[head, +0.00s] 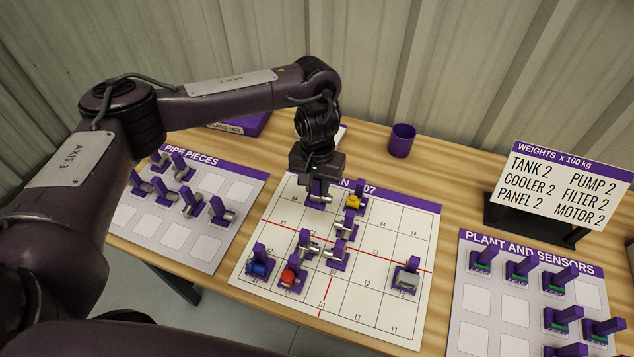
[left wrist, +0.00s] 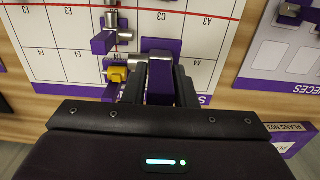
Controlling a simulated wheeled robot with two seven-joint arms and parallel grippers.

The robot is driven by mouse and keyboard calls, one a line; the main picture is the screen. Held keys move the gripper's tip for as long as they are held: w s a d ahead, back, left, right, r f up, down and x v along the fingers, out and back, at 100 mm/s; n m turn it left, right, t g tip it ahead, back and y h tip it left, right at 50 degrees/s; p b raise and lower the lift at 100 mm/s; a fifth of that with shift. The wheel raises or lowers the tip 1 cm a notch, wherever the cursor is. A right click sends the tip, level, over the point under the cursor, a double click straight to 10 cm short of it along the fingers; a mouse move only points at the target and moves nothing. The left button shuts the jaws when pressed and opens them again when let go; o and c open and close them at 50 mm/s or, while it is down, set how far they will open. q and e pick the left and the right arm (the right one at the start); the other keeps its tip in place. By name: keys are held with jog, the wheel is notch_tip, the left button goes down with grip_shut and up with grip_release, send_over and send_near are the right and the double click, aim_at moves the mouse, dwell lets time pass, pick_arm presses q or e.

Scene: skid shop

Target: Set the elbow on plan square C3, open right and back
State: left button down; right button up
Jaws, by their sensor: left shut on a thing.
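My left gripper (head: 318,176) is over the back edge of the plan board (head: 385,315), pointing down. It is shut on the purple upright block of a silver pipe piece (head: 319,197), which I take to be the elbow. In the left wrist view the gripper (left wrist: 160,88) grips the purple block (left wrist: 160,52), with silver pipe showing beside it. A yellow part (left wrist: 117,75) stands close beside the held piece. I cannot tell if the piece touches the board, nor clearly which way its ends open. My right gripper is not in view.
Several pipe pieces (head: 309,246) stand mid-board, with blue (head: 258,265) and red (head: 290,276) parts in front and a grey part (head: 406,278) right. The right-hand squares are mostly bare. A pipe-pieces board (head: 200,255), purple cup (head: 401,140), weights sign (head: 560,190) and sensor board (head: 485,330) surround it.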

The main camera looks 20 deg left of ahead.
aim_at(317, 201)
pick_arm(q)
jog(key=shift+f, duration=0.15)
jog(key=shift+f+b, duration=0.3)
jog(key=shift+f, duration=0.15)
jog(key=shift+f+b, duration=0.7)
jog(key=shift+f, duration=1.45)
jog(key=shift+f, duration=0.1)
jog(key=shift+f+b, duration=0.35)
jog(key=shift+f, duration=0.05)
jog(key=shift+f+b, duration=0.35)
jog(key=shift+f, duration=0.9)
